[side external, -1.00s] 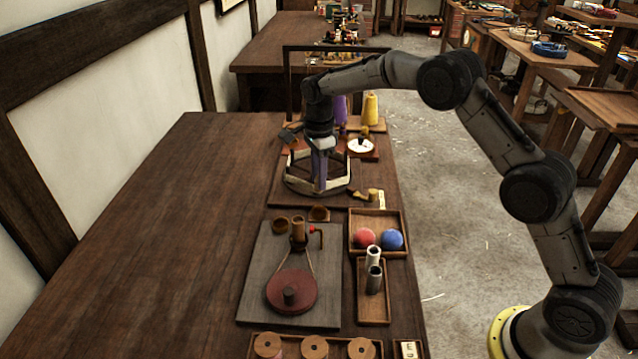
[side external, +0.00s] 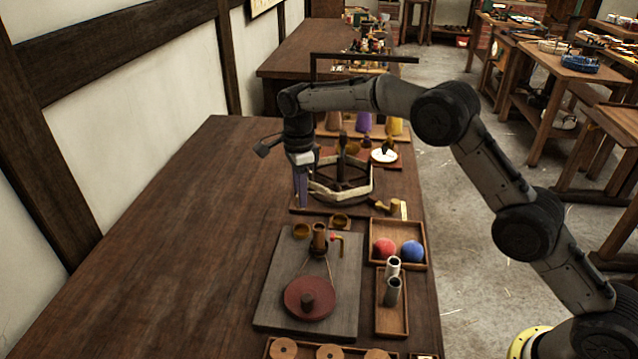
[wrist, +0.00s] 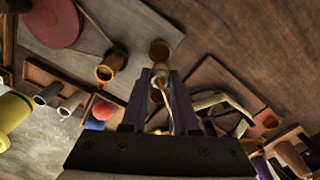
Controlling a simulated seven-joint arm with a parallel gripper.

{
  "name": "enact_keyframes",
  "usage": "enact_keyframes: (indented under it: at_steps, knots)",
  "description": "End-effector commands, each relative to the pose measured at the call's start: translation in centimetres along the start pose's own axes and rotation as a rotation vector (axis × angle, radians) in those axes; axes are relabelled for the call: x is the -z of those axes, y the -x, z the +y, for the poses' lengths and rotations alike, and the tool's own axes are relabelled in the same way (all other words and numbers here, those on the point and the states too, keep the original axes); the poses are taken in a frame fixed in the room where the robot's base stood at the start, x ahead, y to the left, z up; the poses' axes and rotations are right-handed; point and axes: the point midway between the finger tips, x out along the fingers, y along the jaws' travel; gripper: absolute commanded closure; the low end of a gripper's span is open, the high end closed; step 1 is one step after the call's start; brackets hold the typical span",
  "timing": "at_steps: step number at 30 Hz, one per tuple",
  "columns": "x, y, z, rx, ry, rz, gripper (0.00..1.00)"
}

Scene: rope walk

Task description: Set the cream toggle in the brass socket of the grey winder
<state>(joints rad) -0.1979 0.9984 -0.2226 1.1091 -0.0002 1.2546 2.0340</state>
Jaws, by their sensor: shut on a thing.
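The grey winder (side external: 345,270) is a flat grey board with a dark red wheel (side external: 309,298), a cord and a brown upright post (side external: 319,238). Two brass-coloured cups stand at its far edge, a left one (side external: 301,231) and a right one (side external: 340,220); I cannot tell which is the socket. My gripper (side external: 300,203) points down beyond the board's far edge, left of a pale polygonal frame. In the wrist view, my gripper (wrist: 161,78) is shut on a small cream piece, apparently the cream toggle (wrist: 169,65). A brass cup (wrist: 160,47) shows just past the fingertips.
The polygonal frame (side external: 368,195) stands right of my gripper. A tray (side external: 423,228) holds a red ball (side external: 384,247) and a blue ball (side external: 412,252). A smaller tray (side external: 391,328) holds metal tubes (side external: 392,284). The table's left side is clear.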

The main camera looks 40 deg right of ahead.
Motion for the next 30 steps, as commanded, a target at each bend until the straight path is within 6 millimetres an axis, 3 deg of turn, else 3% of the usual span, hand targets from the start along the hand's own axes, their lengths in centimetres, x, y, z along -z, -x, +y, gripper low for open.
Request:
enact_keyframes:
  at_steps: [18,30]
  knots:
    - [-0.1,-5.0,0.1,-0.003,0.003,0.001,1.0]
    - [-0.1,-5.6,0.1,-0.002,0.003,0.001,1.0]
